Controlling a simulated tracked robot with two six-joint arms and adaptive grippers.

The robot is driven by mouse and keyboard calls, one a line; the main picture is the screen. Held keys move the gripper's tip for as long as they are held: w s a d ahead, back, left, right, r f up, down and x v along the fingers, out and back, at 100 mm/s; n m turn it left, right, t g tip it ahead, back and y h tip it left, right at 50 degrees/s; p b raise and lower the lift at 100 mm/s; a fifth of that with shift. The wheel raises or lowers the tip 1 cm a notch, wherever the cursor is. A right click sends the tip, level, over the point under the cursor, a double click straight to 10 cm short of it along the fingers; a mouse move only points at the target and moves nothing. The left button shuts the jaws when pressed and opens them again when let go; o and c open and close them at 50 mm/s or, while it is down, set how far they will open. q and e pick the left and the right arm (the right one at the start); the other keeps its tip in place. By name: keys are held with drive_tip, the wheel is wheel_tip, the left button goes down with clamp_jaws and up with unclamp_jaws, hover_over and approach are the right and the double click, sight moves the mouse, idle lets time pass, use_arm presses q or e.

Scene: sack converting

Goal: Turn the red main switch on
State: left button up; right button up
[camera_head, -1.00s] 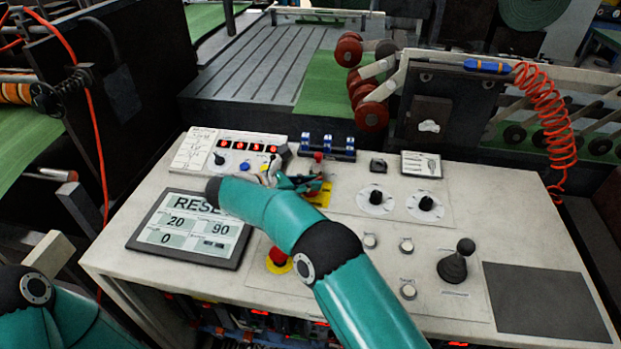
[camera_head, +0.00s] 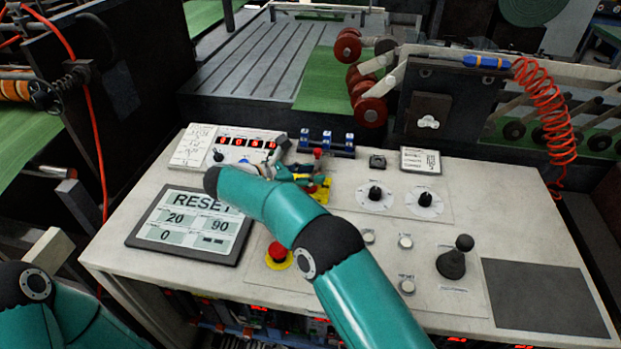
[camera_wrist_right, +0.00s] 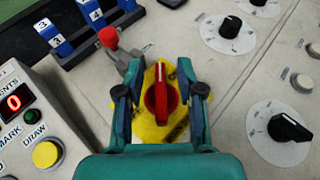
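The red main switch (camera_wrist_right: 161,97) is a red rotary handle on a yellow plate (camera_wrist_right: 148,130), seen in the right wrist view. Its handle points roughly up and down in that view. My right gripper (camera_wrist_right: 160,96) is open, with one finger on each side of the red handle and a visible gap to it on both sides. In the head view the right gripper (camera_head: 300,178) is at the yellow plate (camera_head: 321,192), and the arm and gripper hide most of the switch. My left gripper is out of view; only part of the left arm shows at the lower left.
A small red-topped lever (camera_wrist_right: 109,38) stands just beyond the switch. A counter box (camera_head: 238,148) is to its left, with black dials (camera_head: 375,195) to its right. A red emergency button (camera_head: 278,251), a display (camera_head: 190,227) and a joystick (camera_head: 455,258) are nearer the front.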

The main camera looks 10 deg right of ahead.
wheel_tip(320, 180, up, 9)
drive_tip(key=shift+f, duration=0.2)
idle(0.5)
